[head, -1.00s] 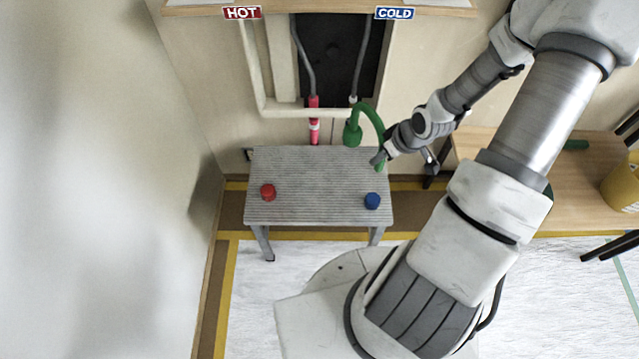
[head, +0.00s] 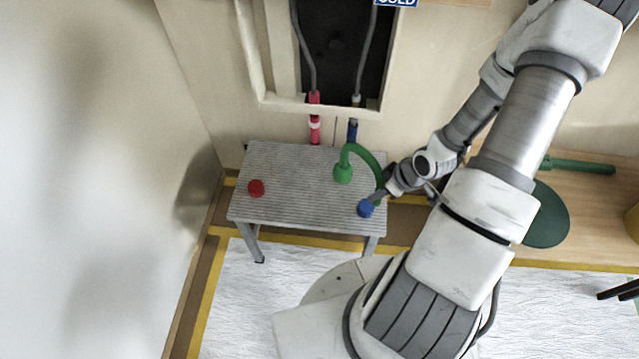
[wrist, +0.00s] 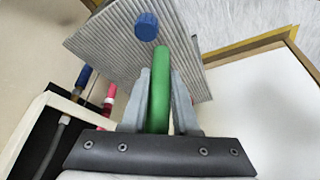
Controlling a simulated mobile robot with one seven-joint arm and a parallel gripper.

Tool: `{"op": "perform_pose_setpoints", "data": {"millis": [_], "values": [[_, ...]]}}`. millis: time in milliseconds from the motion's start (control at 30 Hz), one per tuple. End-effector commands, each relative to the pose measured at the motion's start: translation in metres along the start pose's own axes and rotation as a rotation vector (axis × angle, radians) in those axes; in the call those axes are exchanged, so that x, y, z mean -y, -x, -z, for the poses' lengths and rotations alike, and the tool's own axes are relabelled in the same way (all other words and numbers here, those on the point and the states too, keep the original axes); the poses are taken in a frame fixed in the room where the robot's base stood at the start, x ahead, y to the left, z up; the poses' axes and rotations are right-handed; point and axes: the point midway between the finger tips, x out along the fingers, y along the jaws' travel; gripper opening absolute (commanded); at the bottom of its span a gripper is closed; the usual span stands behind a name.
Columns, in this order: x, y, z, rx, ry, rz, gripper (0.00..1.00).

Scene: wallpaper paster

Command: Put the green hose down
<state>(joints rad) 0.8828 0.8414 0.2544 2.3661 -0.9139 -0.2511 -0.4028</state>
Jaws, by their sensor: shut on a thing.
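The green hose (head: 364,157) is a curved tube with a wider green end at its left. In the head view it appears over the right part of the grey slatted table (head: 285,178); I cannot tell whether it touches the top. My gripper (head: 379,195) is shut on the hose's right end. In the wrist view the green hose (wrist: 160,92) runs between the two grey fingers of my gripper (wrist: 158,100). The blue cap (head: 365,208) is just below the hose end in the head view, and it shows beyond the hose in the wrist view (wrist: 147,26).
A red cap (head: 256,188) lies on the table's left part. Behind it, a red pipe (head: 315,128) and a blue pipe (head: 352,131) come down from the wall recess (head: 335,50). A wooden bench (head: 585,215) stands to the right. The table's middle is clear.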

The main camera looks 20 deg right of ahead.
Motion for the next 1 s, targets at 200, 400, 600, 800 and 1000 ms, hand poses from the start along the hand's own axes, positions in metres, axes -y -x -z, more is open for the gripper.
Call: {"op": "perform_pose_setpoints", "data": {"millis": [200,400,600,800,1000], "values": [[-0.008,-0.042,0.026,-0.003,0.008,0.001,0.0],[-0.018,-0.082,0.056,-0.003,0.006,0.001,0.0],[-0.025,-0.104,0.074,-0.002,0.002,-0.001,0.0],[-0.025,-0.117,0.072,-0.001,0.001,0.001,0.0],[-0.025,-0.143,0.061,-0.001,0.002,0.001,0.0]]}}
